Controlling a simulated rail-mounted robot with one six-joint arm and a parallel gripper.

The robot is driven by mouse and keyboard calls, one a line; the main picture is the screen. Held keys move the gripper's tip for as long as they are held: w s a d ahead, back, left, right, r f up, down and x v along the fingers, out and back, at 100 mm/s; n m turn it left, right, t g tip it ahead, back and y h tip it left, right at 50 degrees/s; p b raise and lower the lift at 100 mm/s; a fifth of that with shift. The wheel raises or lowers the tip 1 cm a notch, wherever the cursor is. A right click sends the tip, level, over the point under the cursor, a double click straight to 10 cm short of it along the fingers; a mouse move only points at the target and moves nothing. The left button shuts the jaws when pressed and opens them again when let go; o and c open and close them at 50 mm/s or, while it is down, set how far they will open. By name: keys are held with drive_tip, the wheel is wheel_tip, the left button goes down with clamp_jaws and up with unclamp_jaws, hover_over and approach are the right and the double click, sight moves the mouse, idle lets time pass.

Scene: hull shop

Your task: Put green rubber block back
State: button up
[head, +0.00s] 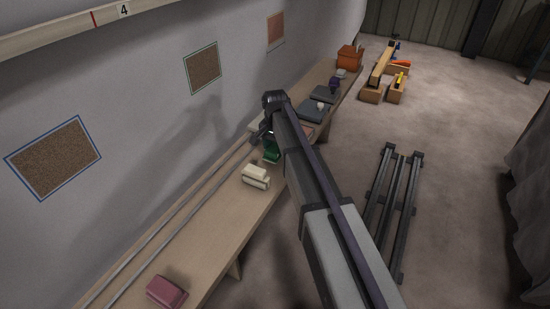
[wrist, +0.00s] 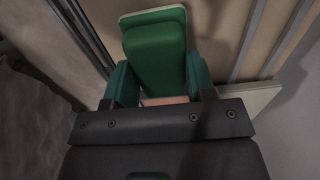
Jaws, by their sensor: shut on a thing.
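The green rubber block (wrist: 153,40) sits between the two teal fingers of my gripper (wrist: 158,72) in the wrist view. My gripper is shut on it. A pale, cream-edged surface shows just beyond the block's far end; I cannot tell whether the block touches it. In the head view, a green shape (head: 271,152) shows at the end of my arm, over the long wooden bench (head: 215,210). My arm partly hides it, and block and fingers cannot be told apart there.
A cream block (head: 256,176) stands on the bench nearer than the gripper, and a maroon block (head: 166,291) lies at the near end. Dark grey trays (head: 313,109) and an orange box (head: 349,57) are farther along. Two rails run along the wall side. Dark metal rails (head: 395,205) lie on the floor.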

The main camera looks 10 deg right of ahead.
sight(275, 147)
wheel_tip(275, 147, down, 3)
drive_tip(key=shift+r+b, duration=0.1)
drive_tip(key=shift+b, duration=0.5)
drive_tip(key=shift+r+p, duration=0.3)
drive_tip(key=shift+f, duration=0.2)
drive_tip(key=o, duration=0.9)
drive_tip(key=shift+c, duration=0.2)
wheel_tip(275, 147, up, 13)
drive_tip(key=p, duration=1.2)
drive_tip(key=s+n, duration=0.8)
drive_tip(key=s, duration=1.9)
drive_tip(key=shift+s+f, duration=0.2)
drive_tip(key=shift+s, duration=0.1)
wheel_tip(275, 147, up, 16)
drive_tip(key=p, duration=1.6)
